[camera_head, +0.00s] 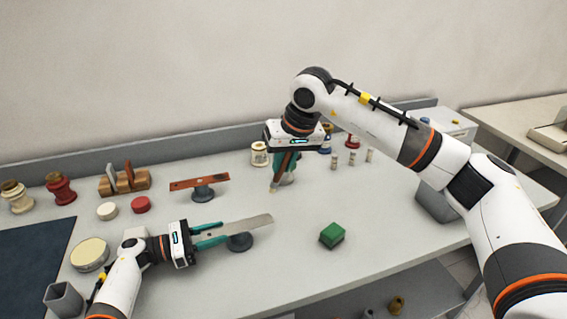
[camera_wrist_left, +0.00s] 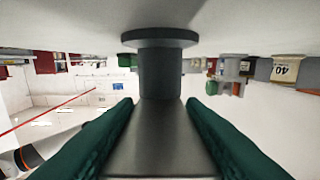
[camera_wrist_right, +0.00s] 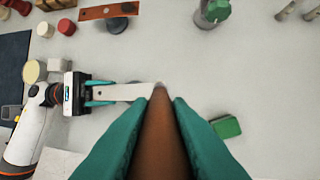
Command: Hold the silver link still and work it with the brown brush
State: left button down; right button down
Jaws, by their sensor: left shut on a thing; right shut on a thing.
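The silver link (camera_head: 252,224) is a flat bar lying over a dark round stand (camera_head: 240,242). My left gripper (camera_head: 210,236) is shut on its left end. The link also shows between the left fingers in the left wrist view (camera_wrist_left: 160,140), with the stand ahead of it. My right gripper (camera_head: 287,160) points down and is shut on the brown brush (camera_wrist_right: 160,135). In the head view the brush tip is behind the link's free right end, apart from it. In the right wrist view the tip overlaps that end; contact cannot be told.
A copper-coloured bar (camera_head: 200,182) sits on another stand behind the link. A green block (camera_head: 332,235) lies to the right. A wooden rack (camera_head: 124,184), red and cream discs and a dark mat (camera_head: 35,262) are at left. Jars and small posts stand behind my right gripper.

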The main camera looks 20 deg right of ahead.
jog(key=shift+f, duration=3.45)
jog(key=shift+a+f, duration=0.55)
jog(key=shift+a, duration=2.6)
jog(key=shift+d, duration=3.15)
jog(key=shift+r, duration=4.05)
pick_arm(q)
jog(key=c, duration=0.8)
grip_release()
jog(key=shift+c, duration=0.2)
jog(key=shift+a, duration=0.1)
